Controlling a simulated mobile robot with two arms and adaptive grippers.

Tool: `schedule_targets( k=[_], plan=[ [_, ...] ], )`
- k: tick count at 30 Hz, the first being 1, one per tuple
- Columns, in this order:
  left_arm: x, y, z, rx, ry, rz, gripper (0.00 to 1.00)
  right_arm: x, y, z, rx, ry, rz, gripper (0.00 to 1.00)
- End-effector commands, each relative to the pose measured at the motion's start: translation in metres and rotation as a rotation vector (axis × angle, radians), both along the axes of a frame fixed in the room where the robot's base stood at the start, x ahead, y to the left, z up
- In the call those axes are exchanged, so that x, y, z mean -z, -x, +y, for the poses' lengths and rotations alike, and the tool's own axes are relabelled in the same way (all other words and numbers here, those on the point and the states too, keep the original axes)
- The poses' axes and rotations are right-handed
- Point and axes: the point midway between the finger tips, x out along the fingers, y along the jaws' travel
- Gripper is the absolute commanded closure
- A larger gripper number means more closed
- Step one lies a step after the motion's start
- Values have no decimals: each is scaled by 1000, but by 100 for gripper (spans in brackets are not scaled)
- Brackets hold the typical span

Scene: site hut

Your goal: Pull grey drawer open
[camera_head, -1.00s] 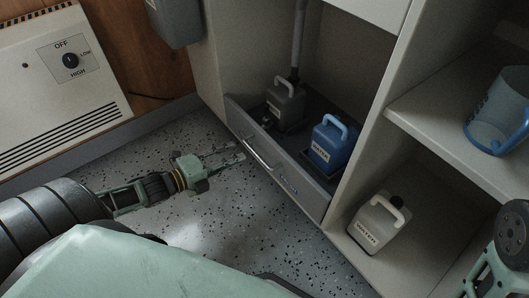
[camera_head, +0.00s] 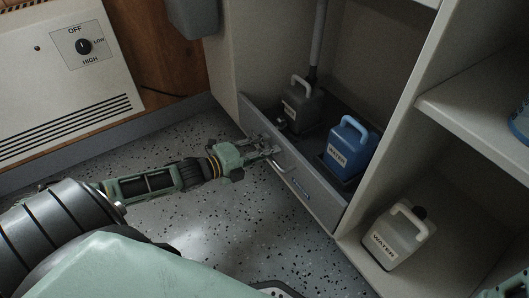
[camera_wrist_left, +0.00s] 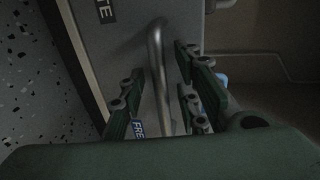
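The grey drawer (camera_head: 318,197) sits low in the cabinet, its front panel close to the cabinet's front edge. Its metal bar handle (camera_head: 289,178) runs along the front; in the left wrist view the handle (camera_wrist_left: 157,75) is a curved bar between my fingers. My left gripper (camera_head: 270,150) is at the handle's far end. In the left wrist view my left gripper (camera_wrist_left: 158,95) has its fingers apart on either side of the bar, with gaps showing. Only a sliver of my right arm shows at the lower right corner; its fingers are not visible.
A dark grey jug (camera_head: 303,104) and a blue jug (camera_head: 349,147) stand behind the drawer front. A white jug (camera_head: 397,236) stands in the compartment to the right. A heater (camera_head: 65,75) is on the left wall. The speckled floor (camera_head: 215,235) before the drawer is clear.

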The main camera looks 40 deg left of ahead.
Motion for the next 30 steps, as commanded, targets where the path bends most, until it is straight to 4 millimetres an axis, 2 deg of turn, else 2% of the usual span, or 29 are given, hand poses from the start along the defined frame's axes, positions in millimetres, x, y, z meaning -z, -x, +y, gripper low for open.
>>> schedule_targets(
  k=[5, 15, 30],
  plan=[
    [-1, 0, 0, 0, 0, 0, 71, -1, 0, 0, 0, 0, 0, 60],
    [0, 0, 0, 0, 0, 0, 100, 0, 0, 0, 0, 0, -1, 60],
    [0, 1, 0, 0, 1, 1, 100, -1, 0, 0, 0, 0, 0, 60]
  ],
)
